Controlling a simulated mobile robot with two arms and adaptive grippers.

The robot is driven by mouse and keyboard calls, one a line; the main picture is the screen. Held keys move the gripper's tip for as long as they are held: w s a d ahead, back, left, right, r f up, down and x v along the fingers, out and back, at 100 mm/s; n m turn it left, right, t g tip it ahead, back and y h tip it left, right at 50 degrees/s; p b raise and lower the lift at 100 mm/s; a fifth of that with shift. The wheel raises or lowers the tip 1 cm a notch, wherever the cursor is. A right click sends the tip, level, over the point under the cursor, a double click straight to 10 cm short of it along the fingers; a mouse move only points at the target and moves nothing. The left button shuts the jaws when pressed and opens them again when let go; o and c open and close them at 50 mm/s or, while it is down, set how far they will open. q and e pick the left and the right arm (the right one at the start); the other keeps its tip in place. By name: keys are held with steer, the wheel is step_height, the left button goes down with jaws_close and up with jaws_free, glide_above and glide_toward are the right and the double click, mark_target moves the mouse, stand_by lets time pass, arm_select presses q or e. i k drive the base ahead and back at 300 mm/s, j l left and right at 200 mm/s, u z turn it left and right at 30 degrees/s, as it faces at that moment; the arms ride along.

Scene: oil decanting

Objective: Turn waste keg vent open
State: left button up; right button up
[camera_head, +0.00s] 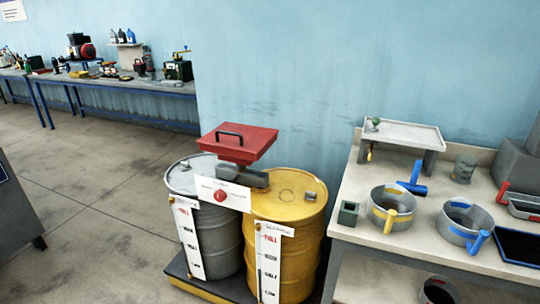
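Two drums stand side by side on a low dark platform: a grey drum (217,238) on the left and a yellow drum (312,240) on the right. I cannot tell from their labels which is the waste keg. A small grey cap (309,196) sits on the yellow drum's top, at its right. A white plate with a round red knob (220,196) is at the front, between the drum tops. A red lidded box (238,142) with a black handle is above both drums. No part clearly reads as a vent, open or closed. Neither gripper is in view.
A bench (353,230) at the right holds a yellow-handled pot (379,197), a blue-handled pot (447,217), a small raised stand (408,134) and a dark tray (519,247). A cluttered workbench (150,86) stands far left. The floor left of the drums is clear.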

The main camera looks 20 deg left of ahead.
mark_target(183, 164)
steer(key=i+j+z, duration=0.25)
steer(key=j, duration=0.2)
steer(key=j+z, duration=0.2)
steer(key=j, duration=0.25)
steer(key=i+j+z, duration=0.25)
steer(key=j, duration=0.25)
steer(key=j+z, duration=0.2)
steer(key=j, duration=1.4)
steer(key=i+j, duration=0.15)
steer(key=j, duration=2.2)
steer(key=i, duration=0.05)
